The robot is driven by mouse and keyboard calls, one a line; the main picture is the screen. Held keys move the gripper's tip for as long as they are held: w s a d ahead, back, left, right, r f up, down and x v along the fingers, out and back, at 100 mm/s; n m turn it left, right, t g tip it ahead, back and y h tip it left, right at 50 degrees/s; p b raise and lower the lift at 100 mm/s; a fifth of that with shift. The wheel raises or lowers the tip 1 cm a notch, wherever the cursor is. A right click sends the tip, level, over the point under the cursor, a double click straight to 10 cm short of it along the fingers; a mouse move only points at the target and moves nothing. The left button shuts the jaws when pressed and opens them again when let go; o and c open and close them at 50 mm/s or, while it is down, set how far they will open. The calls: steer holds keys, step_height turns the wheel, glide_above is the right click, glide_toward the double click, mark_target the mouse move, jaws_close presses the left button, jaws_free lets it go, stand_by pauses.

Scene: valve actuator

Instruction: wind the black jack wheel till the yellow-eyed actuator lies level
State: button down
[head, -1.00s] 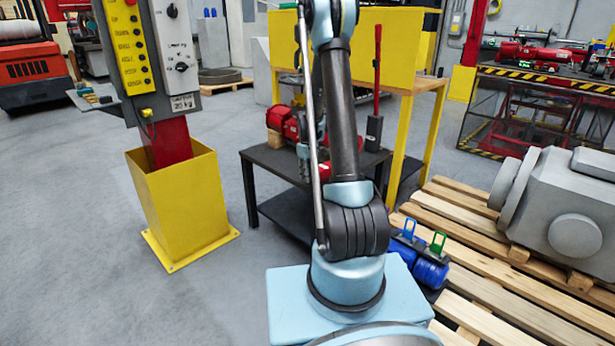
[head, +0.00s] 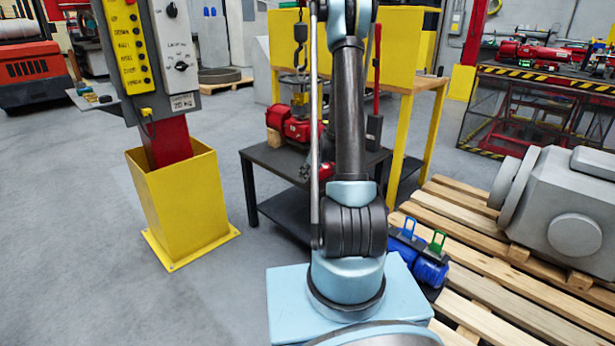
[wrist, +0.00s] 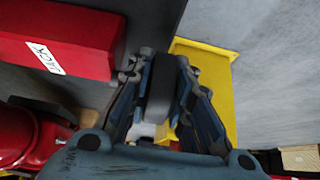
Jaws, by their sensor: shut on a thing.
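The black jack wheel (wrist: 160,88) shows edge-on in the wrist view, between the two fingers of my gripper (wrist: 165,75). My gripper is shut on it. The red jack body (wrist: 60,40), with a white JACK label, lies to the left of the wheel. The red actuator (head: 290,125) rests on the dark table in the head view, with its yellow eye (head: 300,99) on top below a hook. My arm hides its right part, so I cannot tell whether it lies level. In the head view my gripper is largely hidden by my arm.
The dark table (head: 262,157) stands mid-picture, with a wooden block (head: 274,137) by the actuator. A yellow pedestal (head: 185,210) with a control panel (head: 128,50) stands left. Wooden pallets (head: 470,222) with a grey casting (head: 560,205) lie right. The floor front left is clear.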

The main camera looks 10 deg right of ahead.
steer(key=shift+d+t+y, duration=0.1)
steer(key=shift+t+y, duration=0.2)
steer(key=shift+t, duration=0.2)
steer(key=c, duration=1.4)
jaws_free()
steer(key=shift+w+f, duration=0.1)
steer(key=shift+c, duration=0.2)
steer(key=v, duration=1.2)
steer(key=shift+f, duration=0.15)
